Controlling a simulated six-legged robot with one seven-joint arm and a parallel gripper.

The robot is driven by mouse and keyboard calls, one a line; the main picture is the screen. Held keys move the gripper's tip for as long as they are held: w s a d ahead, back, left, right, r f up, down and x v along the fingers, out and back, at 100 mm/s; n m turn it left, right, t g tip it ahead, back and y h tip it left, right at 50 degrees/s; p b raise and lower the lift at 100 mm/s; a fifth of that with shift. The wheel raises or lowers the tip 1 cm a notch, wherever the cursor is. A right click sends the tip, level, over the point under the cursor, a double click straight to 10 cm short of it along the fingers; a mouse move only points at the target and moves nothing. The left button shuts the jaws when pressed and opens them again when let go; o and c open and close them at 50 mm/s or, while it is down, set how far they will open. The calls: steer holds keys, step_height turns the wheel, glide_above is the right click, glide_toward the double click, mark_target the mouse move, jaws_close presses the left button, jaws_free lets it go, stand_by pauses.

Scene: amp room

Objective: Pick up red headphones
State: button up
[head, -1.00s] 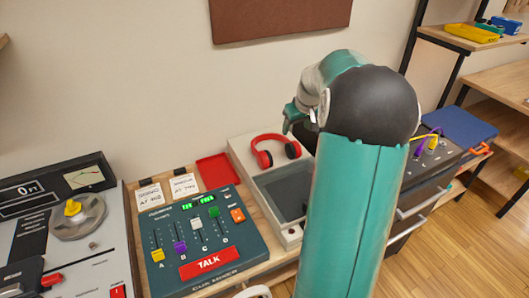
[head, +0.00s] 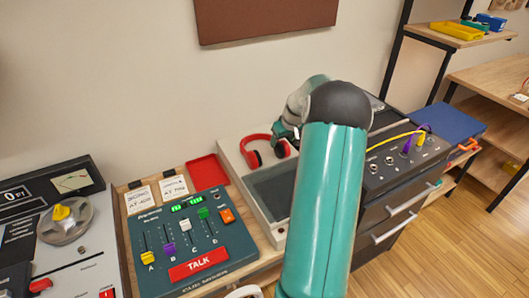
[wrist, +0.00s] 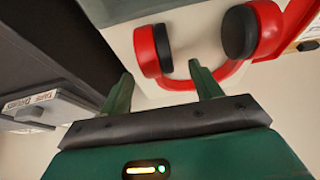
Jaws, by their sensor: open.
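The red headphones (head: 251,150) with dark ear pads lie on the back part of a white tray-like unit (head: 232,172) in the head view. My arm partly covers their right side there. In the wrist view the headphones (wrist: 154,50) fill the top, with both ear cups and part of the red band visible. My gripper (wrist: 158,82) is open, its two green fingers pointing toward the headphones. One fingertip is near the red band and the left ear cup; I cannot tell whether it touches. My gripper (head: 283,132) is mostly hidden by my arm in the head view.
A cue mixer panel (head: 165,245) with sliders stands left of the white unit, with a red tray (head: 207,170) behind it. A dark drawer cabinet with a cable panel (head: 395,165) is close on the right. The wall is close behind.

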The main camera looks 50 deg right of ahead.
mark_target(281, 143)
steer(key=x, duration=0.5)
steer(key=shift+w+d+f, duration=0.1)
steer(key=shift+d+f, duration=0.1)
steer(key=shift+f, duration=0.2)
steer(key=shift+c, duration=0.2)
steer(key=c, duration=1.1)
steer(key=shift+c, duration=0.3)
steer(key=shift+r, duration=0.15)
